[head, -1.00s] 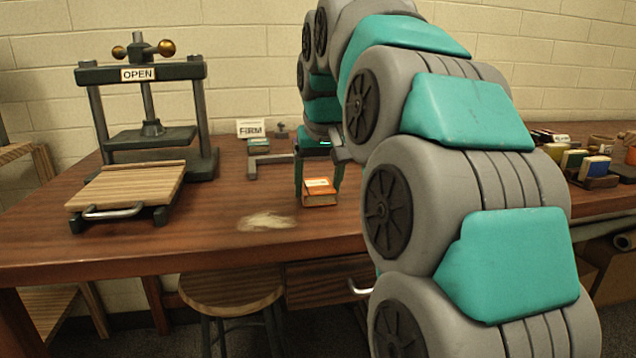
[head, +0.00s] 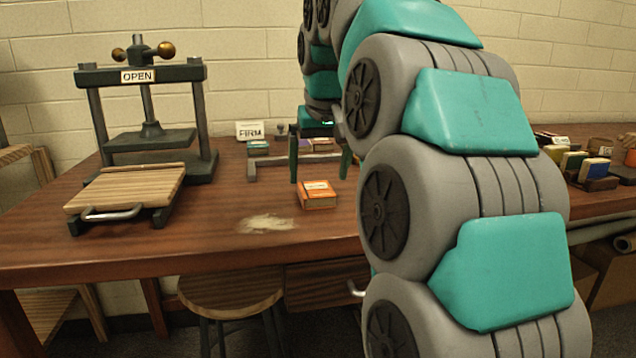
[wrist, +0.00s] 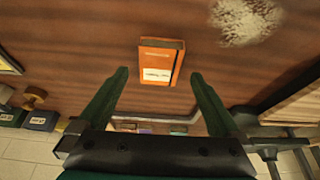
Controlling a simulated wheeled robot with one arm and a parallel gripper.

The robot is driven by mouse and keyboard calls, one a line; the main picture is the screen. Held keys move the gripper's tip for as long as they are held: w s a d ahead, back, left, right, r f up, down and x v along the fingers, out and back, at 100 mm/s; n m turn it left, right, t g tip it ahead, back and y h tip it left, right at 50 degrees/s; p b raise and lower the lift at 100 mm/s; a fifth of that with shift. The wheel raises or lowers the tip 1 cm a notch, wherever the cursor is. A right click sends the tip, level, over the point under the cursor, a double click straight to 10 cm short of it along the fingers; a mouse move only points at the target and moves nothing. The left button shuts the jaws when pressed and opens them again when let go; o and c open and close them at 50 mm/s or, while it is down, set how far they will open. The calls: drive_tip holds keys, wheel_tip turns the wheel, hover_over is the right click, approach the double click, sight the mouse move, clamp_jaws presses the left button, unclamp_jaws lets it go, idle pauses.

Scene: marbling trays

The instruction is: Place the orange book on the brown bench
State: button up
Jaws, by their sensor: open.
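The orange book (head: 317,196) lies flat on the brown bench (head: 190,232), near the middle of its top and behind the front edge. A pale label shows on its cover. My gripper (head: 319,166) is open and empty, its fingers pointing down above and behind the book. In the wrist view the orange book (wrist: 160,61) lies beyond the fingertips, between their lines but apart from them. The open fingers (wrist: 160,75) also show there with nothing between them.
A press with an OPEN sign (head: 138,75) stands at the left, with a wooden board (head: 125,188) in front. A pale stain (head: 267,224) lies left of the book. Small blocks and a FIRM sign (head: 250,130) stand at the back. A stool (head: 232,290) is below the front edge.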

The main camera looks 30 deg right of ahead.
drive_tip(key=p+v, duration=0.1)
drive_tip(key=v, duration=0.7)
drive_tip(key=shift+p, duration=0.4)
idle(1.0)
